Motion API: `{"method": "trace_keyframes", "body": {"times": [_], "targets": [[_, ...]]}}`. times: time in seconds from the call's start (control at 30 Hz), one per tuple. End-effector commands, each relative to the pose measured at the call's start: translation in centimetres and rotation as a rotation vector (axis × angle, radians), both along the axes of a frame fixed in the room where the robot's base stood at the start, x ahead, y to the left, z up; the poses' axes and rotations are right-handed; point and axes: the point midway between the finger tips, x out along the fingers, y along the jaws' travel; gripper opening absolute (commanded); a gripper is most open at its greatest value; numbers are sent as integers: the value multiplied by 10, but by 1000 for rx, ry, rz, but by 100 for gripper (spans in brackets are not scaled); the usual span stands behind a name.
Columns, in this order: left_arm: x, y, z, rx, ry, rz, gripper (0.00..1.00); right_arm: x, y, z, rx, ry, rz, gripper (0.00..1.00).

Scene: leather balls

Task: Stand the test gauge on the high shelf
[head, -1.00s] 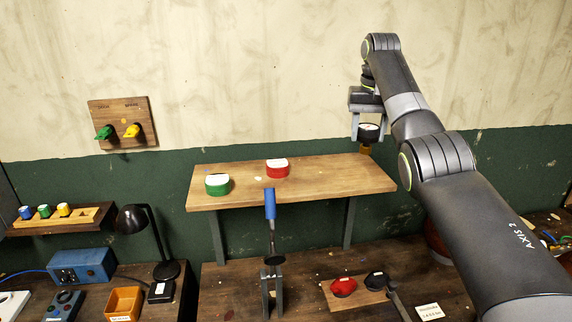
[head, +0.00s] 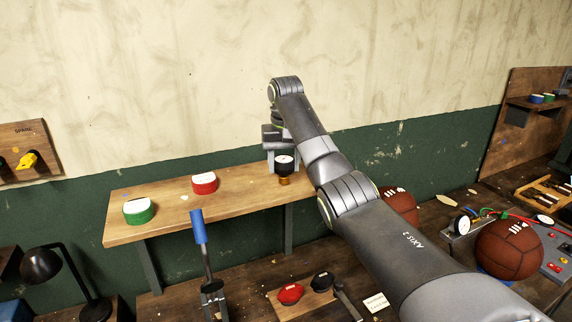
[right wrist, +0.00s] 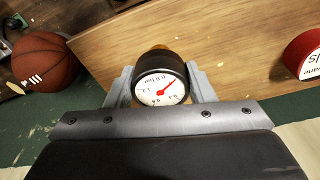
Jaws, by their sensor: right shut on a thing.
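The test gauge (head: 284,163) has a dark round body, a white dial and a brass fitting below. My right gripper (head: 283,154) is shut on it over the right end of the high wooden shelf (head: 240,200). The gauge looks upright, with its brass end at or just above the board; I cannot tell whether it touches. In the right wrist view the gauge's dial (right wrist: 160,88) sits between the two fingers (right wrist: 160,90), with the shelf board (right wrist: 225,40) behind it. My left gripper is not in view.
A red tin (head: 204,184) and a green tin (head: 139,212) stand on the shelf, left of the gauge. A blue-handled tool (head: 198,227) rises in front of the shelf. Brown leather balls (head: 509,250) lie on the bench at right. The shelf between gauge and red tin is clear.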

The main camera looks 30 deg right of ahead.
Motion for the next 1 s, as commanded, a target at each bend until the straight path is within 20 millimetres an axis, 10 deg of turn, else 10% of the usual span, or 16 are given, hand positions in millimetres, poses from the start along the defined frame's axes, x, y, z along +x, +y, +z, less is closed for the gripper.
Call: {"method": "trace_keyframes", "body": {"times": [0.4, 0.43, 0.6, 1.0], "targets": [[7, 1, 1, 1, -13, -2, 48, -1, 2, -10, 0, -1, -1, 26], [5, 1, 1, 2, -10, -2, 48, -1, 2, -10, 1, -1, -1, 51], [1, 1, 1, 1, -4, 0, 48, -1, 2, -10, 1, 0, -1, 71], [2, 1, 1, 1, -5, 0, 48, 0, 0, 2, 0, -3, -1, 71]]}}
